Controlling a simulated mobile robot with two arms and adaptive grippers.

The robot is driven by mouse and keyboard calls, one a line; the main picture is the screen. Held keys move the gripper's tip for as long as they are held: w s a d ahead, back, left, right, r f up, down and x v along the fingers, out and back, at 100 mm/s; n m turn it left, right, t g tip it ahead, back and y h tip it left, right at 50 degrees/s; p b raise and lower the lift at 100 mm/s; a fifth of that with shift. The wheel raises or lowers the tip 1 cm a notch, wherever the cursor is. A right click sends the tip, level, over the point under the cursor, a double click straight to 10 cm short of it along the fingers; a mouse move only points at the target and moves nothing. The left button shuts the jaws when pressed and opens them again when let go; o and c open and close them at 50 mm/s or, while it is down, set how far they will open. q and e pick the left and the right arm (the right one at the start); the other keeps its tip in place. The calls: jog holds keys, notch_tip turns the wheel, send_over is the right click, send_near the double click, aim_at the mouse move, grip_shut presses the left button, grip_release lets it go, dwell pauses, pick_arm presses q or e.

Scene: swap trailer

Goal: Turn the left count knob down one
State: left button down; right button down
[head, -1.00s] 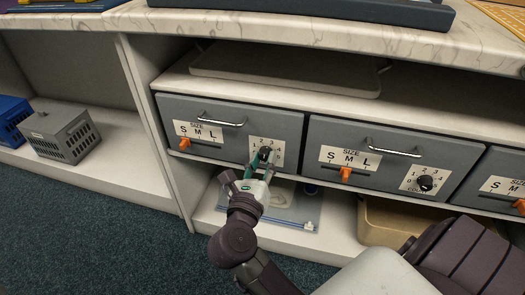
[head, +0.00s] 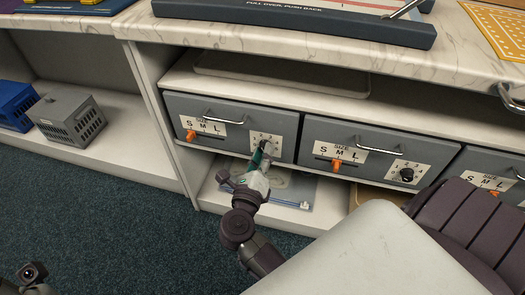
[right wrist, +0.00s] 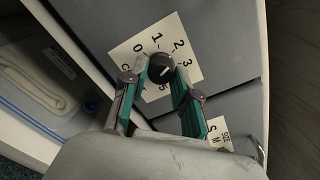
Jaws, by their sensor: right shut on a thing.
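The left count knob (right wrist: 160,68) is a dark round knob on a white number plate (right wrist: 128,48) on the left grey drawer (head: 228,113). My right gripper (head: 262,150) reaches up to it from below. In the right wrist view its two green-sided fingers are shut on the knob, one fingertip on each side. A short pale mark shows on the knob; I cannot tell which number it points at. My left gripper's fingers are not in view.
The left drawer also has an orange size slider (head: 191,135) and a bar handle (head: 222,117). The middle drawer (head: 322,130) has its own black count knob (head: 407,174). A shelf below holds a clear zip bag (head: 301,192). Grey (head: 68,118) and blue (head: 14,105) baskets stand left.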

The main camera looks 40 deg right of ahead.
dwell(0.3)
jog(key=c, duration=0.9)
grip_release()
jog(key=shift+o, duration=0.2)
